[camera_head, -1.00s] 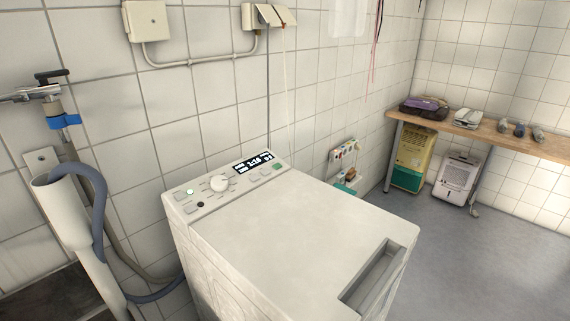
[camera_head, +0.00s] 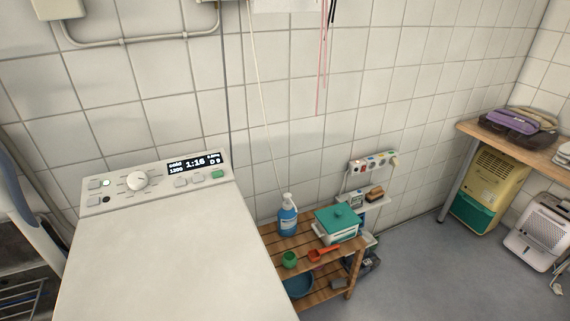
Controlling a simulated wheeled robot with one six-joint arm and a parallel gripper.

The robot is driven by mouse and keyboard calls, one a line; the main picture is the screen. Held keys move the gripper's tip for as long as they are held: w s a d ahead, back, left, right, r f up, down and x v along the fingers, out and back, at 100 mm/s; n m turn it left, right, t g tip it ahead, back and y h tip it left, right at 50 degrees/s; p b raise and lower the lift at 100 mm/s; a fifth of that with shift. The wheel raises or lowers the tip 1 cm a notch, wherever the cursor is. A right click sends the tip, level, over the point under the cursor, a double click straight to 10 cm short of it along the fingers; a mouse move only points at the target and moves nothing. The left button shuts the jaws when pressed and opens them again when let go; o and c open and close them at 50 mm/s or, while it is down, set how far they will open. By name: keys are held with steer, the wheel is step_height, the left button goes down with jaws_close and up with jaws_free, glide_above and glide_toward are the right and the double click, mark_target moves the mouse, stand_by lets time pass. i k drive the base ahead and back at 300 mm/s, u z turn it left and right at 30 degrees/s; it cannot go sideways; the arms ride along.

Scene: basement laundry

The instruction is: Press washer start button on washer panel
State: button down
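The white top-loading washer (camera_head: 165,260) stands at the lower left against the tiled wall. Its panel (camera_head: 122,199) runs along the back of the top. The panel has a round white dial (camera_head: 138,181), a lit display (camera_head: 194,162) reading 1:16, and several small buttons. A green button (camera_head: 218,174) sits at the panel's right end, below the display. The label on the green button is too small to read. My gripper is not in view.
A wooden shelf (camera_head: 345,262) right of the washer holds a blue bottle (camera_head: 288,217), a teal-lidded box (camera_head: 338,224) and a red scoop (camera_head: 322,254). A wooden bench (camera_head: 515,141) stands at the right, with a yellow-green unit (camera_head: 487,178) below. Grey floor (camera_head: 425,285) lies open at lower right.

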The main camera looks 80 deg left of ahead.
mark_target(218, 173)
steer(key=i, duration=1.65)
steer(key=u, duration=4.1)
steer(key=i, duration=0.5)
steer(key=z, duration=0.05)
